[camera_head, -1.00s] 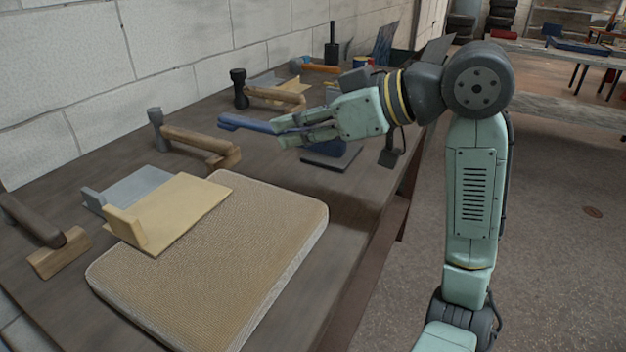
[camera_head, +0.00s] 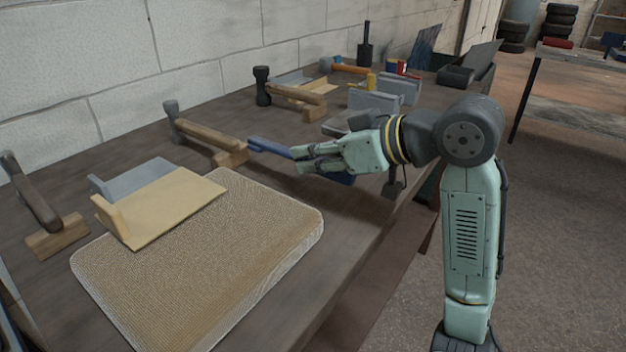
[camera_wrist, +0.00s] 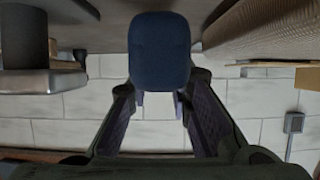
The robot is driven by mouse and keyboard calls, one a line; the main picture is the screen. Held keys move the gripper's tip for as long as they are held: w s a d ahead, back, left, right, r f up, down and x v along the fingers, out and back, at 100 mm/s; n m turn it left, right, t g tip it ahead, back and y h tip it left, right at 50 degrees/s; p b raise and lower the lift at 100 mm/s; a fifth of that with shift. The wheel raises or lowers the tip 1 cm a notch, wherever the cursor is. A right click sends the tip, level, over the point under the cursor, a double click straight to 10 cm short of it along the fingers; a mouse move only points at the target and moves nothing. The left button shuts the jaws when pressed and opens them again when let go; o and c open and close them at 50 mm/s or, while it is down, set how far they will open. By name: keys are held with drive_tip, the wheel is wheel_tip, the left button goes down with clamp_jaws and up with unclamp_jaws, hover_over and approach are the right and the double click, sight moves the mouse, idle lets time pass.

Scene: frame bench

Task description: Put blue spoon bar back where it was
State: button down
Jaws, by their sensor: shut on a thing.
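The blue spoon bar (camera_head: 270,147) is held in my gripper (camera_head: 308,160) above the bench. Its narrow end points left, toward the wooden block under a hammer handle. A wider blue part shows below my gripper's fingers, partly hidden by them. In the wrist view the rounded blue end (camera_wrist: 160,50) fills the space at and above the fingertips (camera_wrist: 158,100). My gripper is shut on the bar. I cannot tell whether the bar touches anything below it.
A woven tan mat (camera_head: 210,265) lies in front, with a beige angled plate (camera_head: 165,205) and a grey one (camera_head: 140,178) at its left edge. Hammers on wooden blocks (camera_head: 232,157) stand along the wall side. Grey blocks (camera_head: 375,102) stand behind my gripper.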

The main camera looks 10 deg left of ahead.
sight(316, 196)
drive_tip(key=shift+f, duration=2.5)
drive_tip(key=shift+f, duration=0.1)
drive_tip(key=c, duration=1.5)
unclamp_jaws()
drive_tip(key=shift+o, duration=0.2)
drive_tip(key=shift+d+r, duration=0.15)
drive_tip(key=shift+r, duration=0.05)
drive_tip(key=b+v, duration=0.1)
drive_tip(key=v, duration=1)
drive_tip(key=shift+s+d+r, duration=0.1)
drive_tip(key=shift+s+d, duration=0.1)
drive_tip(key=shift+d, duration=0.15)
